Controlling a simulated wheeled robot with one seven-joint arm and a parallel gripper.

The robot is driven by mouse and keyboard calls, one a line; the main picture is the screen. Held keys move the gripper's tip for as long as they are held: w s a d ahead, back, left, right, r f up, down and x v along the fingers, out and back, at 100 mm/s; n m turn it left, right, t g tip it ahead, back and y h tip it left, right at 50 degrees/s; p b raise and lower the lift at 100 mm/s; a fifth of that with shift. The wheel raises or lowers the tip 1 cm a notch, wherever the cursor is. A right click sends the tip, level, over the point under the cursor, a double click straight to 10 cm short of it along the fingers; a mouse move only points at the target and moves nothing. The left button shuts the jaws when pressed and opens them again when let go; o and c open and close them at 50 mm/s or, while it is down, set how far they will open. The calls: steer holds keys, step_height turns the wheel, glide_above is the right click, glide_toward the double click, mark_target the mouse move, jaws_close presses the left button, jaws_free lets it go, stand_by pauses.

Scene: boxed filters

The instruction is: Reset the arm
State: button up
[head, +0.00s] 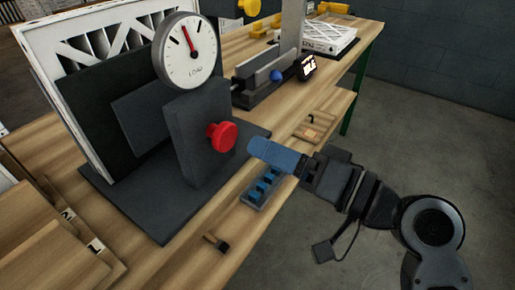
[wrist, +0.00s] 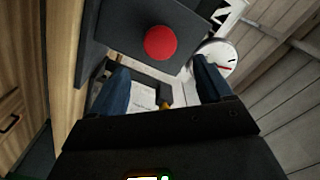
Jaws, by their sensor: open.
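My gripper (head: 272,154) reaches in from the right in the head view, its blue fingers pointing left toward the red knob (head: 222,136). A visible gap separates the fingertips from the knob. In the wrist view my gripper (wrist: 163,85) has its two blue fingers spread wide, with nothing held between them. The red knob (wrist: 160,42) shows beyond the fingers there, on its dark block. My arm extends from the lower right, over the bench's front edge.
A tray of blue pieces (head: 262,188) lies below my gripper. A small wooden-handled tool (head: 216,242) lies on the bench. White filters (head: 325,37) stand farther back. The floor at right is clear.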

steer(key=shift+s+d, duration=0.15)
steer(key=shift+d, duration=0.05)
stand_by(0.4)
steer(key=s+d+f+m+t+h, duration=0.35)
steer(key=s+d+f+h, duration=0.7)
steer(key=s+f, duration=0.4)
steer(key=s+d+r+n+h, duration=0.1)
steer(key=s+d+r+h, duration=0.1)
steer(key=s, duration=0.7)
steer(key=s+d+r+n+h, duration=0.1)
steer(key=s+d+r+n, duration=0.1)
steer(key=s, duration=0.6)
steer(key=shift+s+d+r+h, duration=0.2)
steer(key=shift+s+d+h, duration=0.2)
steer(key=shift+d, duration=0.2)
